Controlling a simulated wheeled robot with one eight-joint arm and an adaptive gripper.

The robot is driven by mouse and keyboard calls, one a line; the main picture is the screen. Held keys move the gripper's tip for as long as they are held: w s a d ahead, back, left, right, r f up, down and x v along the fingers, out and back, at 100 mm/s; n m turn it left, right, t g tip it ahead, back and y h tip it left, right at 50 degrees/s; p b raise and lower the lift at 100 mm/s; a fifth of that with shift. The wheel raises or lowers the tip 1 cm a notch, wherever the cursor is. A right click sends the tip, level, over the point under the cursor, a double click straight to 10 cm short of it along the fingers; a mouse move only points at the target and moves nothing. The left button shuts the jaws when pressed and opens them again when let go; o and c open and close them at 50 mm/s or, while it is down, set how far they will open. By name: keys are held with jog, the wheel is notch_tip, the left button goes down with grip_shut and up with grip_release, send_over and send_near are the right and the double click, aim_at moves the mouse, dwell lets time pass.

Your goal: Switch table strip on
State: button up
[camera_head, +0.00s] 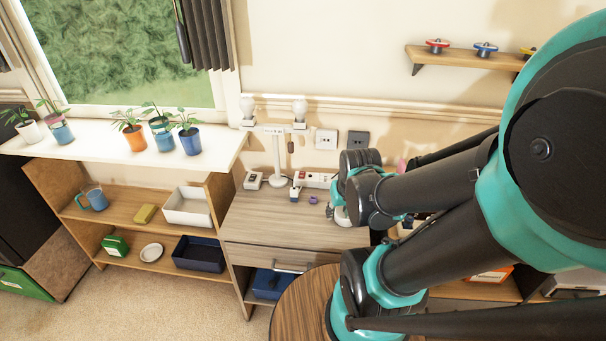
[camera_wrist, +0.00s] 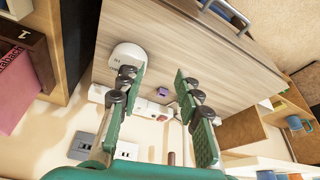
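The table strip (camera_head: 313,180) is a white power strip with a red part. It lies at the back of the wooden desk top, near the wall, beside my arm in the head view. In the wrist view, a white strip (camera_wrist: 152,108) shows between and beyond my fingers, partly hidden by the left one. Its switch position is too small to tell. My gripper (camera_wrist: 155,85) is open, with its two green fingers wide apart and nothing between them. In the head view my arm links mostly hide it. I cannot tell whether it touches anything.
A small switch box (camera_head: 253,180), a white plug-like piece (camera_head: 295,193) and a purple item (camera_head: 313,200) lie nearby. A rounded white device (camera_wrist: 127,56) is by the left finger. Wall sockets (camera_head: 326,139) are behind. The desk front (camera_head: 270,226) is clear.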

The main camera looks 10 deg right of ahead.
jog(key=shift+w+r, duration=0.15)
jog(key=shift+w, duration=0.2)
jog(key=shift+c, duration=1.1)
jog(key=w+r+n+y, duration=0.1)
jog(key=w+n, duration=0.1)
jog(key=w, duration=0.2)
jog(key=w+a+r+n+g+y, duration=0.1)
jog(key=w+n, duration=0.1)
jog(key=w, duration=0.3)
jog(key=w+r+n+g+y, duration=0.1)
jog(key=w+n+y, duration=0.1)
jog(key=w, duration=0.3)
jog(key=shift+a+r, duration=0.25)
jog(key=shift+a, duration=0.15)
grip_shut()
jog(key=w+d+n+y, duration=0.2)
jog(key=w+n, duration=0.2)
jog(key=w, duration=0.3)
jog(key=w+d+n+g+y, duration=0.1)
jog(key=w+d+n+y, duration=0.1)
jog(key=w, duration=0.6)
jog(key=shift+f+n+y, duration=0.2)
jog(key=shift+n+y, duration=0.4)
jog(key=shift+n, duration=0.6)
